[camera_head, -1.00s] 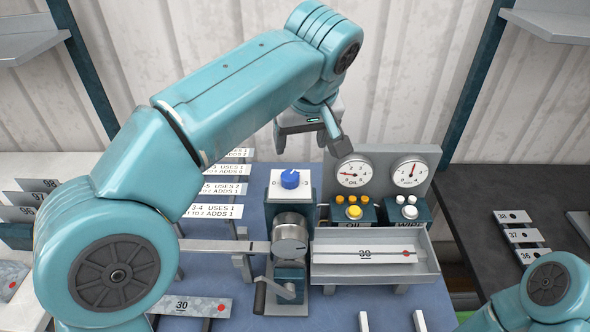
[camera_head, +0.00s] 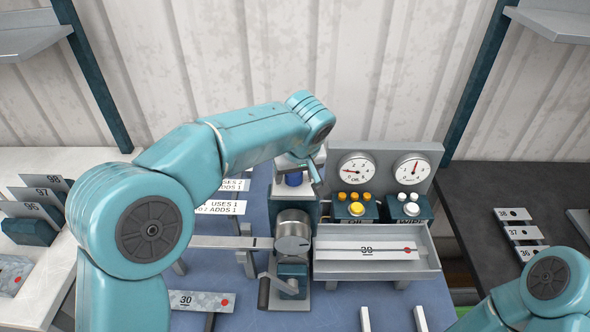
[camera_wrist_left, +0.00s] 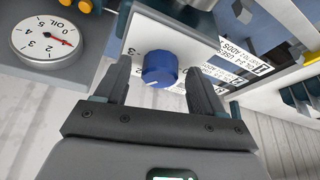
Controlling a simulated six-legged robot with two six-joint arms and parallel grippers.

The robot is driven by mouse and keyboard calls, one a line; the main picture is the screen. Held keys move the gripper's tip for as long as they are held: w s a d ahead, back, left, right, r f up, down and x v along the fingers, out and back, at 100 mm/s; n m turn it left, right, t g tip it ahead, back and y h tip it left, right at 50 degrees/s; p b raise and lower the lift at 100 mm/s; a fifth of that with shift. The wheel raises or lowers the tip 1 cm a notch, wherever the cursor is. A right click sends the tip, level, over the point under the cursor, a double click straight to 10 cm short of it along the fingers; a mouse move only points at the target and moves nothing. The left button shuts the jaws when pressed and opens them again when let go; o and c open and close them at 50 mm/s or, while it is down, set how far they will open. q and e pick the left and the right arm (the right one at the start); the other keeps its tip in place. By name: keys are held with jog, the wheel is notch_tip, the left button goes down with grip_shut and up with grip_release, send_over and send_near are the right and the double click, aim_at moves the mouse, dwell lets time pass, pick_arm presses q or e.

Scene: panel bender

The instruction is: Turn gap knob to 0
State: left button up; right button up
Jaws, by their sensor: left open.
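The blue gap knob (camera_head: 293,179) sits on the white-topped panel bender (camera_head: 308,196), partly hidden behind my left arm and gripper. My left gripper (camera_head: 305,174) is open above the knob, pointing down. In the wrist view, its two dark fingers (camera_wrist_left: 160,75) stand on either side of the knob with space between, and neither visibly touches it. My right gripper is out of view; only a piece of my right arm shows at the lower right.
Two gauges, the left one (camera_head: 357,170) marked OIL, stand right of the knob with yellow and white buttons below. A crank (camera_head: 265,290) sticks out below. Label cards (camera_head: 222,207) stand at left.

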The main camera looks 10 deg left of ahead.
pick_arm(q)
jog(key=shift+w+a+f, duration=0.15)
jog(key=shift+w+a, duration=0.05)
jog(key=shift+w, duration=0.05)
jog(key=shift+c, duration=0.4)
jog(key=shift+w+a+f, duration=0.15)
jog(key=shift+w, duration=0.1)
jog(key=c, duration=1)
jog(key=shift+s+d, duration=0.1)
jog(key=shift+d, duration=0.1)
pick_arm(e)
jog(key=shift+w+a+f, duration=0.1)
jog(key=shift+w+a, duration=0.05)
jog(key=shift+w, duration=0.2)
